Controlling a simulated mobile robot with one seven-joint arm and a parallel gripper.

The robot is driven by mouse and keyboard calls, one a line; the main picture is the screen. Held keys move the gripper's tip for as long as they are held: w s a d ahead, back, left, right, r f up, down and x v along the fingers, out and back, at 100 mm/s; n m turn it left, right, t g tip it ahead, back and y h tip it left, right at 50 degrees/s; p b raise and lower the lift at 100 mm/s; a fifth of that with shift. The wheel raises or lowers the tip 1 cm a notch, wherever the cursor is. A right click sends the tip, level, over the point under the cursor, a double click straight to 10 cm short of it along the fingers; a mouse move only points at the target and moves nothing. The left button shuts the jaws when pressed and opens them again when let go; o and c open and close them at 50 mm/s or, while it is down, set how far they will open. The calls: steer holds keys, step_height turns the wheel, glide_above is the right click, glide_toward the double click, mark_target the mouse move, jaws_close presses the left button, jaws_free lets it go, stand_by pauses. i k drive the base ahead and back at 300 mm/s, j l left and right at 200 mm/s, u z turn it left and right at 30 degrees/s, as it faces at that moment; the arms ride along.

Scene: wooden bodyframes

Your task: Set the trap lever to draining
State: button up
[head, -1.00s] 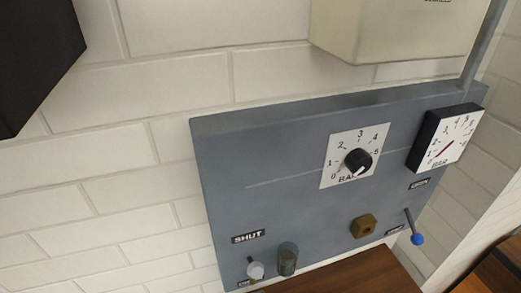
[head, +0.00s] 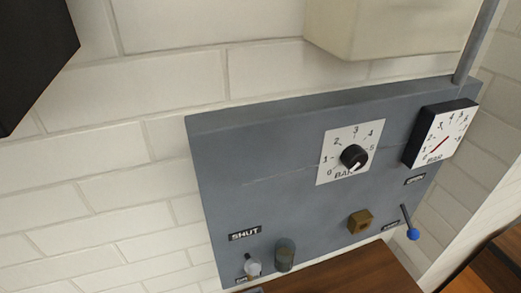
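Two small levers show in the head view on a grey wall panel (head: 270,180). The right one, a blue-tipped lever (head: 408,219), sits at the panel's lower right edge and slants down, its blue knob lowest. A small label (head: 415,180) is above it and another (head: 391,226) beside it; both are too small to read surely. The left one, a white-knobbed lever (head: 253,268), is at the lower left, under a label reading SHUT (head: 245,235), with another small label by it. I cannot tell which is the trap lever. My gripper is not in view.
A black dial (head: 354,157) on a white BAR scale and a square BAR gauge (head: 440,135) are higher on the panel. A brass fitting (head: 360,221) and a grey-green cylinder (head: 285,253) protrude below. A cream box (head: 390,30) hangs above. A wooden surface (head: 345,275) lies beneath.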

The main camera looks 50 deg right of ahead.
mark_target(252, 266)
steer(key=k+j, duration=0.8)
steer(key=k, duration=0.05)
